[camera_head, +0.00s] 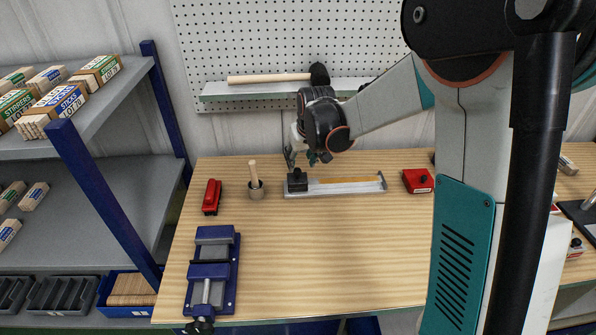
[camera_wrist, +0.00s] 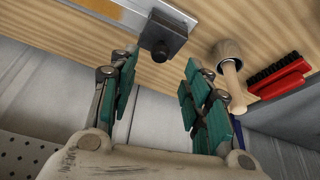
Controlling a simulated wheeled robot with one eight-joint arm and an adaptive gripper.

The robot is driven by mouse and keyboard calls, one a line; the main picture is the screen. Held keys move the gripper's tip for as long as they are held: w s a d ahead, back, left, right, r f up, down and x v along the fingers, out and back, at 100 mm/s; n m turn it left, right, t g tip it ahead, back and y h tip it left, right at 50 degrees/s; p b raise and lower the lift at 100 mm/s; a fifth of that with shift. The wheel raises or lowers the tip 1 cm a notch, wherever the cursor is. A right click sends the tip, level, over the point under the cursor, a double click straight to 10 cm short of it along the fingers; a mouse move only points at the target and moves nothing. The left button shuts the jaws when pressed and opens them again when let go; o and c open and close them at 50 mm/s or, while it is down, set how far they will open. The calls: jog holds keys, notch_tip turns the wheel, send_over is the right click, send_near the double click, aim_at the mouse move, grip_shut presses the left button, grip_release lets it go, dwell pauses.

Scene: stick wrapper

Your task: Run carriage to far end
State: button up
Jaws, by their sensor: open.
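The carriage (camera_head: 297,181) is a dark block at the left end of a pale metal rail (camera_head: 345,191) with a yellowish strip, on the wooden bench. In the wrist view the carriage (camera_wrist: 163,36) shows a round knob and sits just beyond my fingertips, roughly between them. My gripper (camera_head: 299,158) is above the left end of the rail, close to the carriage. In the wrist view my gripper (camera_wrist: 158,65) is open, its green-padded fingers apart with nothing between them. I cannot tell the exact height gap to the carriage.
A mortar-like cup (camera_head: 256,191) with a wooden handle and a red brush (camera_head: 212,197) lie left of the rail. A red box (camera_head: 418,181) is past its right end. A blue vise (camera_head: 211,272) is at front left. The bench's front middle is clear.

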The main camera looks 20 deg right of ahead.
aim_at(298, 170)
jog(key=b+x, duration=0.1)
jog(key=x, duration=0.5)
jog(key=shift+w+f, duration=0.1)
jog(key=shift+f, duration=0.15)
grip_shut()
